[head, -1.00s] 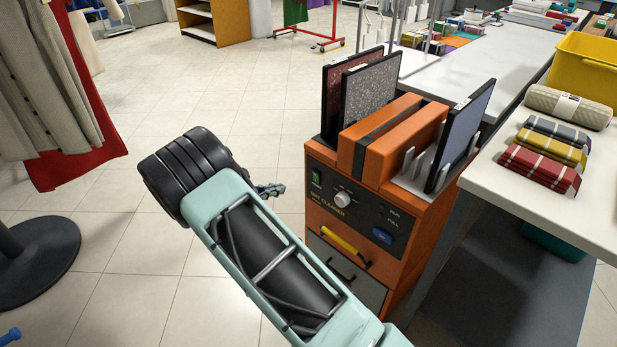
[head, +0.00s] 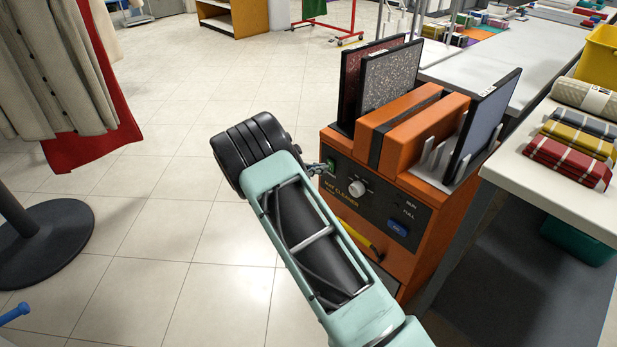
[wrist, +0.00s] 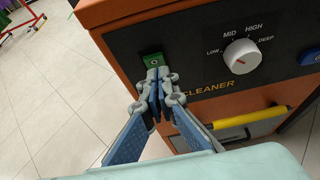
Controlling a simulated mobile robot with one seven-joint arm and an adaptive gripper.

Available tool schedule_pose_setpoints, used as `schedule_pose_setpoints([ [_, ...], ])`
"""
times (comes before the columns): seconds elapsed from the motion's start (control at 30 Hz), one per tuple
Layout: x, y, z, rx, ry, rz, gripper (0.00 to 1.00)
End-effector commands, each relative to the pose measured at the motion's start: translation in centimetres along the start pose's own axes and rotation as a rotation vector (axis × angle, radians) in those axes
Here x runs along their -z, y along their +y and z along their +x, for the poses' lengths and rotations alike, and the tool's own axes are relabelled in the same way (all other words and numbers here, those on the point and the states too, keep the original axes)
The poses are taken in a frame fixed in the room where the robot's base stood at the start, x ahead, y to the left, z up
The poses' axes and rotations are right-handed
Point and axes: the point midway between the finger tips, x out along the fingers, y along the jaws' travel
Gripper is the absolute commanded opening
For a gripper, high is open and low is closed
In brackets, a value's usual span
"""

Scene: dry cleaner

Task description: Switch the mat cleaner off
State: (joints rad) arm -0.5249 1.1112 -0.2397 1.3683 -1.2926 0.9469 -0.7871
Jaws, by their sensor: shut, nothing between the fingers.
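The mat cleaner (head: 439,221) is an orange machine with a dark front panel. A green rocker switch (head: 331,164) is at the panel's upper left; in the wrist view the green switch (wrist: 153,59) is just beyond my fingertips. My gripper (head: 318,168) is shut and empty, and in the wrist view its fingertips (wrist: 156,76) cover the switch's lower part. I cannot tell whether they touch it. A white dial (wrist: 241,57) marked LOW, MID, HIGH and DEEP is to the right. A blue button (head: 397,228) is further right.
A yellow handle (wrist: 250,117) sticks out below the panel. Mats (head: 391,76) stand in the machine's top. A white table (head: 545,185) with folded cloths is close on the right. Hanging clothes (head: 50,65) and a round black stand base (head: 45,245) are left; tiled floor between is clear.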

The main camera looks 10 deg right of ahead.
Motion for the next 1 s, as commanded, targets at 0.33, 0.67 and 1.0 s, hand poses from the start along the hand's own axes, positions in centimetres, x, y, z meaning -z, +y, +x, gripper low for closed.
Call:
schedule_pose_setpoints([
  [0.33,-0.8,0.0,1.3,-0.001,0.002,0.000,0.00],
  [0.67,-1.1,0.0,1.3,0.001,0.016,-0.001,0.00],
  [1.0,-1.3,0.0,1.8,0.001,0.071,-0.002,0.00],
])
